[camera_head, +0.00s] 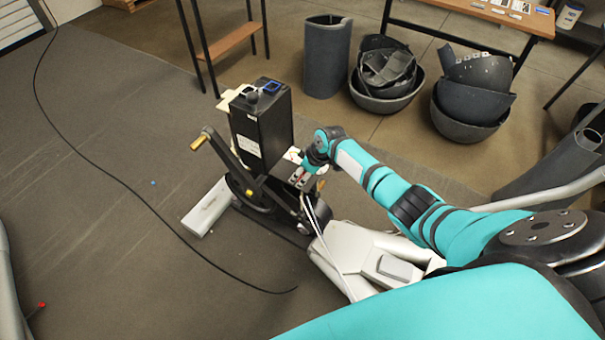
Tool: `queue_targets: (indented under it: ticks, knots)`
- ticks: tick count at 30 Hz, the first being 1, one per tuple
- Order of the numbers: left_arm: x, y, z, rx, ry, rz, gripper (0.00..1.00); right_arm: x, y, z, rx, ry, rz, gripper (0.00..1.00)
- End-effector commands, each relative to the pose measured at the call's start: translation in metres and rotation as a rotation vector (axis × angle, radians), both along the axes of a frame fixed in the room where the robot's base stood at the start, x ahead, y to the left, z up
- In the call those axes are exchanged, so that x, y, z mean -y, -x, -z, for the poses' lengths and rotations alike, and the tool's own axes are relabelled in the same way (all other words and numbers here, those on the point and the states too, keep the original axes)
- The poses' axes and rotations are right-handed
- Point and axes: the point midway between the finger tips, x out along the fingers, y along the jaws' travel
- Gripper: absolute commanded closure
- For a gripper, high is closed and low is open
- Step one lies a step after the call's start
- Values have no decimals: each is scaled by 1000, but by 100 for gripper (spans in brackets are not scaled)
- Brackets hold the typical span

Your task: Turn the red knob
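An exercise machine (262,130) with a black upright box and cranks stands on the dark mat left of centre. My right arm reaches in from the right, and its gripper (304,176) is at the machine's near right side, pointing down. Small red spots show around the fingers, too small to tell whether they are a knob or part of the gripper. I cannot tell whether the fingers touch anything or how far apart they are. A separate small red knob-like tip (42,305) shows at the lower left, far from the gripper. My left gripper is not in view.
A black cable (130,190) curves across the mat. A white bar-shaped part (207,208) lies left of the machine's base. Stacked dark shells (385,75) and a dark cylinder (326,55) stand behind, near a table (470,12). The mat to the left is mostly clear.

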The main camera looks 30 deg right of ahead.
Motion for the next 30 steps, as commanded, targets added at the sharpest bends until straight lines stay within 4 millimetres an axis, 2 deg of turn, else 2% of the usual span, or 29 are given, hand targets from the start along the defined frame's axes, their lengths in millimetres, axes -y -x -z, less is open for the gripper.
queue_targets:
  ticks: [1,6,9,20,30]
  knots:
    - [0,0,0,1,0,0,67,0,0,0,0,0,0,61]
    - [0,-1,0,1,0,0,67,0,0,0,0,0,0,83]
    - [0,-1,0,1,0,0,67,0,0,0,-1,0,1,93]
    - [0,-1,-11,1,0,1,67,-1,1,-2,-2,-1,73,93]
    - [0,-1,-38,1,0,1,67,-3,2,-4,-4,-2,336,93]
